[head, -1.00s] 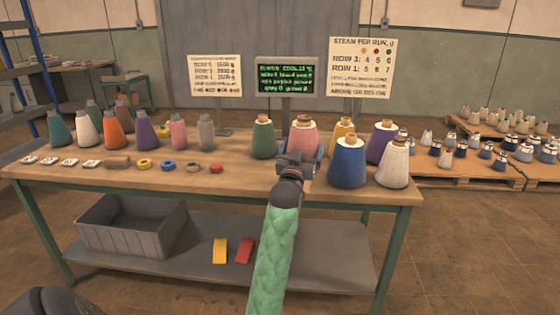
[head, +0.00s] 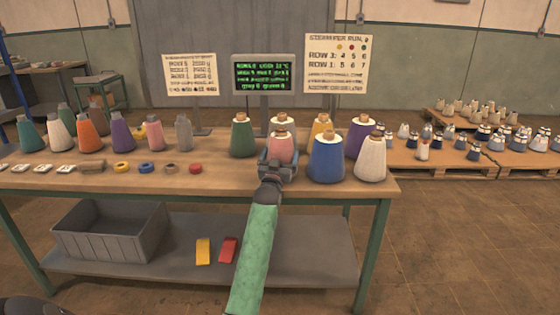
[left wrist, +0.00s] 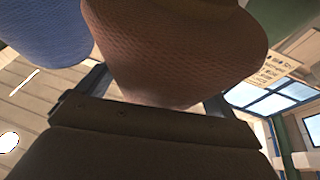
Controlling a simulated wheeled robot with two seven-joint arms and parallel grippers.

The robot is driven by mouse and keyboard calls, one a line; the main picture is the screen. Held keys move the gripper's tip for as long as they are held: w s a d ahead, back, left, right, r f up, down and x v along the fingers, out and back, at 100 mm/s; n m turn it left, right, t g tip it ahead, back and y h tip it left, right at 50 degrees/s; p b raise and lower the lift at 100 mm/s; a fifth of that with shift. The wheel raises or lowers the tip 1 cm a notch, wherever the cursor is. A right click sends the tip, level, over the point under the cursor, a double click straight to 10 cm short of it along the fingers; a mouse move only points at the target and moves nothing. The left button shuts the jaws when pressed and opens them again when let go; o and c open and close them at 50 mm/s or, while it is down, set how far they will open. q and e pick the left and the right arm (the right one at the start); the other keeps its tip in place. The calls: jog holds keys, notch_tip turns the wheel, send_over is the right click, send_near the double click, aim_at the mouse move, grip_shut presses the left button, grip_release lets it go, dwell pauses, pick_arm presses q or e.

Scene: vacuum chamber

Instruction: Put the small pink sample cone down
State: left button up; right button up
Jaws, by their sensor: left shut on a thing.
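The pink sample cone (head: 281,149) is upright between the jaws of my left gripper (head: 277,165), at the front middle of the bench. My left gripper is shut on it and hides its lower part. In the left wrist view, the cone (left wrist: 160,55) fills the upper middle, reddish-brown in shade, between the jaws. I cannot tell whether its base touches the bench top. A cream-topped cone (head: 281,120) with a cork stands directly behind it, mostly hidden. My right gripper is not in view.
A blue cone (head: 326,160) stands close on the right, with a white cone (head: 371,161) beyond it. A green cone (head: 242,137) stands at the left. Several smaller cones stand further left. Bare bench top (head: 225,178) lies left of my gripper. Sign boards and a screen (head: 263,75) stand behind.

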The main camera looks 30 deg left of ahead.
pick_arm(q)
jog(key=shift+f, duration=0.85)
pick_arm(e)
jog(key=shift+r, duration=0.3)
pick_arm(q)
jog(key=shift+f, duration=0.2)
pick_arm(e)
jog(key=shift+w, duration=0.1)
pick_arm(q)
jog(key=o, duration=1.1)
jog(key=shift+o, duration=0.2)
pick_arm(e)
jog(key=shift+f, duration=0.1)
pick_arm(q)
jog(key=shift+s+r, duration=0.1)
jog(key=v, duration=1.1)
jog(key=shift+s+d+b, duration=0.2)
jog(key=shift+s+b, duration=0.15)
jog(key=shift+b, duration=0.1)
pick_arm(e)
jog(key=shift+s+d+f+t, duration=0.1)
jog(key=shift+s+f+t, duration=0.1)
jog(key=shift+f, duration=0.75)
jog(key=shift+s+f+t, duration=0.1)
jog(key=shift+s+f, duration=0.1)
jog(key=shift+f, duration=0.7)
